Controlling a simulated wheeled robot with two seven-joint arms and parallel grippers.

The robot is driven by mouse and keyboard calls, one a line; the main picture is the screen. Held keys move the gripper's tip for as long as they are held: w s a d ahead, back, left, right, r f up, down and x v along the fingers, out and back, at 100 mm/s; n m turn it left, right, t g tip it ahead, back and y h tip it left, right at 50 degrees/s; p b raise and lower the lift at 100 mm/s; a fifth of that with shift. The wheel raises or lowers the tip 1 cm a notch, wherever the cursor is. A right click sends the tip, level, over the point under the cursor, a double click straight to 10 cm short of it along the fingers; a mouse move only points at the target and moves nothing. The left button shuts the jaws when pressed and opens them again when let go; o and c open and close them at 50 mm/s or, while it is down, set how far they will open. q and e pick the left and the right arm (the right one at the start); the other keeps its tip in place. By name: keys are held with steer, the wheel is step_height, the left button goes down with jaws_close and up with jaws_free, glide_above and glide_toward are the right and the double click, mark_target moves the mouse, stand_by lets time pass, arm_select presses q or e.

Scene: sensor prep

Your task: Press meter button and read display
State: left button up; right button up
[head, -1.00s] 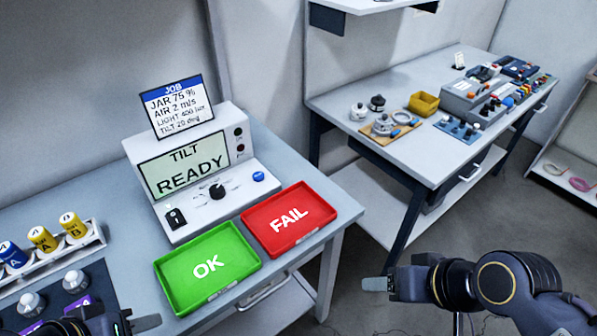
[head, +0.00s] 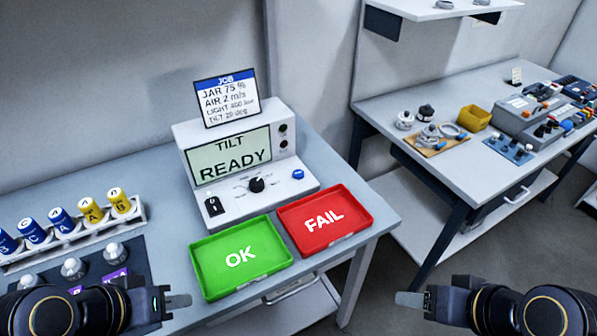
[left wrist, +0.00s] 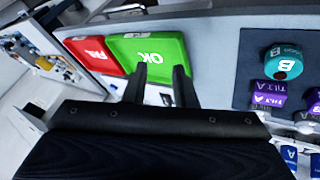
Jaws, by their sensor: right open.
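The meter (head: 184,135) stands on the near bench, and its display (head: 230,157) reads "TILT READY". A blue button (head: 298,174) sits at the right of its front panel, with a black knob (head: 256,185) in the middle and a black rocker switch (head: 213,206) at the left. My left gripper (head: 178,301) is left of and below the green OK tray, well away from the meter; the left wrist view shows its two fingers (left wrist: 163,85) apart with nothing between them. My right gripper (head: 410,299) is open and empty, right of the bench.
The green OK tray (head: 205,283) and red FAIL tray (head: 352,236) lie before the meter. A job card (head: 226,98) stands above it. A rack (head: 140,215) of blue and yellow canisters and a dark mat (head: 40,270) with sensors are at left. Another bench (head: 420,100) stands at right.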

arm_select(q)
jaws_close()
stand_by(1.4)
